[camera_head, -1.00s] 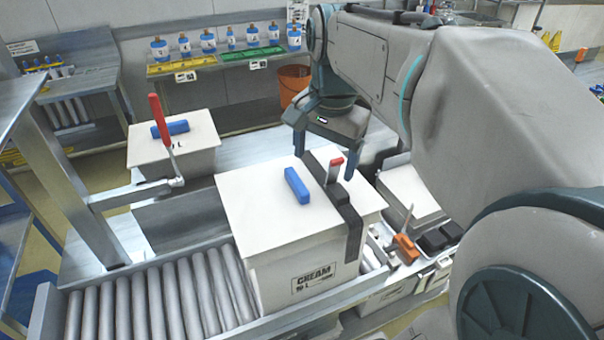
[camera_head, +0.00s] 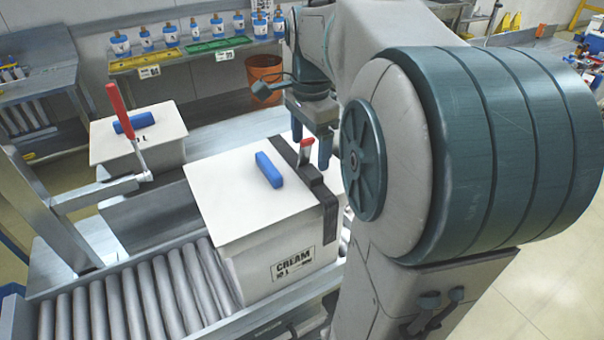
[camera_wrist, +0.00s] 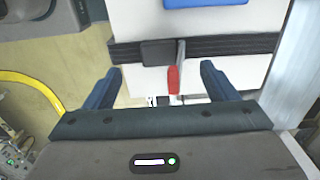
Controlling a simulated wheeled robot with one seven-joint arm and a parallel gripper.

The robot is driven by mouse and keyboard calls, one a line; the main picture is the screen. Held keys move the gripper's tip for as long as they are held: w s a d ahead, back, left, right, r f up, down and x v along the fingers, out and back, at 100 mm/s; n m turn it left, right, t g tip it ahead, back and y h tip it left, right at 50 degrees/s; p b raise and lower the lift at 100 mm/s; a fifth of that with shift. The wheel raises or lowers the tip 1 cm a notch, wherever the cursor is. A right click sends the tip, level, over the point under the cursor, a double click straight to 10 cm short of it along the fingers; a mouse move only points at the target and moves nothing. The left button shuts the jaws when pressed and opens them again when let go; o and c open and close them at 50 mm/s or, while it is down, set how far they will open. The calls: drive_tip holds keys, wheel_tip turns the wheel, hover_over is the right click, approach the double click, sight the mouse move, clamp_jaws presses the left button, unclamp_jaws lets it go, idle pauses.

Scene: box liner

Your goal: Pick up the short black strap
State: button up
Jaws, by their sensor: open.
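A black strap (camera_head: 327,205) lies across the top of the white CREAM box (camera_head: 235,185) near its right side and hangs down the front. A buckle with a red-tipped lever (camera_head: 306,150) stands up from it. In the wrist view the strap (camera_wrist: 225,46) runs across the white surface, with its dark buckle plate (camera_wrist: 158,53) and red lever tip (camera_wrist: 173,80). My gripper (camera_head: 311,148) is open just behind the lever. In the wrist view my gripper's (camera_wrist: 160,72) two blue fingers are spread wide either side of the red tip, with nothing held.
A blue handle (camera_head: 269,170) sits on the CREAM box lid. A red-handled clamp (camera_head: 122,108) stands by another white box (camera_head: 165,140) at left. Rollers (camera_head: 150,290) run in front. My arm hides the right side.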

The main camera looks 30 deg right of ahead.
sight(308, 170)
wheel_tip(308, 170, down, 5)
drive_tip(key=shift+w+a+f+p, duration=0.1)
drive_tip(key=shift+w+p, duration=0.05)
drive_tip(key=shift+p, duration=0.2)
drive_tip(key=c, duration=1.4)
